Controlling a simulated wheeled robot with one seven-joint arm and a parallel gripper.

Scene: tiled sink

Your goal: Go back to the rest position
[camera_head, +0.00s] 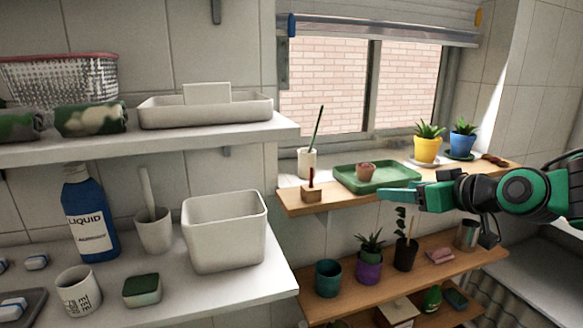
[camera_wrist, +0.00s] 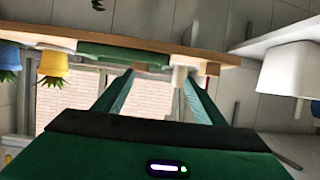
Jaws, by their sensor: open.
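My gripper (camera_head: 384,195) is at the right in the head view, pointing left, in front of the upper wooden window shelf (camera_head: 480,172). In the wrist view my gripper (camera_wrist: 160,90) shows two green fingers spread apart with nothing between them. A green tray (camera_head: 345,180) with a small terracotta pot (camera_head: 365,170) stands on that shelf just behind the fingertips. The wrist picture is upside down, with the shelf edge (camera_wrist: 190,54) across its top.
A yellow pot (camera_head: 427,150) and a blue pot (camera_head: 462,146) stand behind my arm. Several pots, including a purple pot (camera_head: 369,268), stand on the lower wooden shelf. White shelves at the left hold a white bin (camera_head: 225,235) and a blue bottle (camera_head: 88,220).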

